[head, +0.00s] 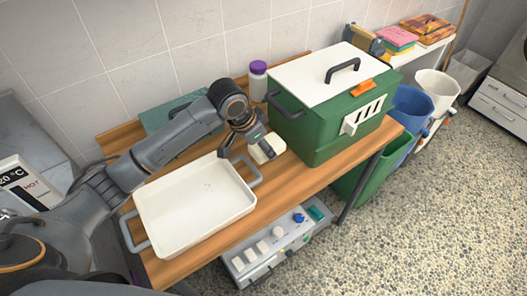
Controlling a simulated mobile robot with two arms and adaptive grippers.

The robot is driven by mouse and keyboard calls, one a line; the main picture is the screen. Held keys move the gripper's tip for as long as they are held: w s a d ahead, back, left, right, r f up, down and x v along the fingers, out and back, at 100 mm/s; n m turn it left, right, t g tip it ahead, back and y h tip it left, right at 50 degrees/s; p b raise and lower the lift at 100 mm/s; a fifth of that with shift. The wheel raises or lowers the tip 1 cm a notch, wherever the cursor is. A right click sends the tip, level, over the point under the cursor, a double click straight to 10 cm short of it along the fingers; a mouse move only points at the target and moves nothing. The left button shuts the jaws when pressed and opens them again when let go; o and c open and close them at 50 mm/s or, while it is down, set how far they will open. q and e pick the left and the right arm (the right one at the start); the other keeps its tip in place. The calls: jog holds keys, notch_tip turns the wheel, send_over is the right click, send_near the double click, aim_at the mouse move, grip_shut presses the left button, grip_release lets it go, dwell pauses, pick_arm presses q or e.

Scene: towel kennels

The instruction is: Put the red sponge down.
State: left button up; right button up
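I cannot make out a red sponge on the table. My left gripper (247,150) reaches over the wooden table (285,182), between the white tray and the green kennel box. A cream-coloured block (267,148) is right at its fingers. I cannot tell whether the fingers hold the block or are only beside it. My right gripper is not in view. A pink-red piece (398,36) lies in a stack on the white shelf at the back right; I cannot tell whether it is a sponge.
An empty white tray (196,204) with grey handles stands on the table's left. The green box (318,132) with a white lid (330,72) stands on the right. A purple-capped jar (258,82) stands behind. Blue (410,108) and white (437,88) bins are beyond.

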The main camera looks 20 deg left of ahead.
pick_arm(q)
jog(key=w+f, duration=0.1)
jog(key=w+a+f, duration=0.1)
jog(key=f, duration=0.1)
jog(key=w+f, duration=0.1)
jog(key=f, duration=0.1)
jog(key=shift+w+a+p, duration=0.15)
jog(key=shift+w+p, duration=0.1)
jog(key=shift+p, duration=0.05)
notch_tip(320, 180, down, 2)
jog(key=shift+f+p, duration=0.1)
jog(key=shift+p, duration=0.45)
jog(key=shift+f, duration=0.55)
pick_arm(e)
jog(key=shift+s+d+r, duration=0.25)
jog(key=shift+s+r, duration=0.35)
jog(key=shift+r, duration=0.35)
pick_arm(q)
jog(key=shift+f, duration=0.1)
jog(key=o, duration=1)
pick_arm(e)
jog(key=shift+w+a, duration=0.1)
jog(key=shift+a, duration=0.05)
